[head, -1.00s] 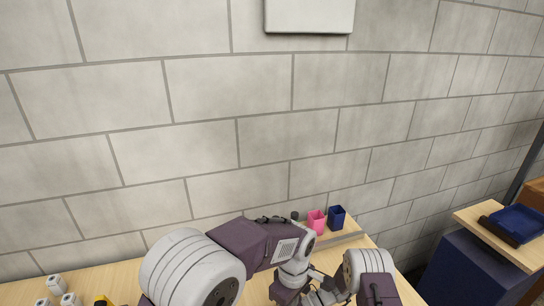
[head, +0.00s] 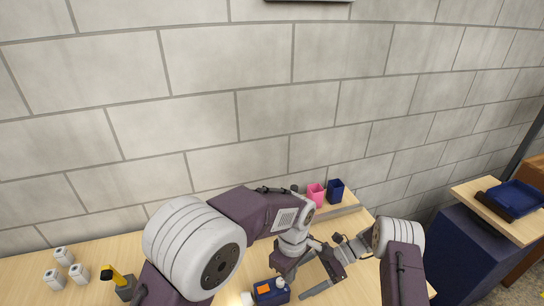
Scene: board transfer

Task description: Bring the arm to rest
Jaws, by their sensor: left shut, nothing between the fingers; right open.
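My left arm reaches in from the left and bends down over the wooden table (head: 215,290). A grey bar below its wrist looks like my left gripper (head: 312,290), shut and empty, low over the table. My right arm (head: 402,275) stands at the right of the table. My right gripper (head: 350,247) appears small and partly hidden left of that arm's white joint. It is open and holds nothing that I can see.
A dark blue object (head: 270,291) with an orange patch lies near the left gripper. Pink (head: 317,193) and blue (head: 336,190) cups stand at the back. White containers (head: 63,256) and a yellow-topped tool (head: 118,278) are left. A blue tray (head: 520,196) lies on the right-hand stand.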

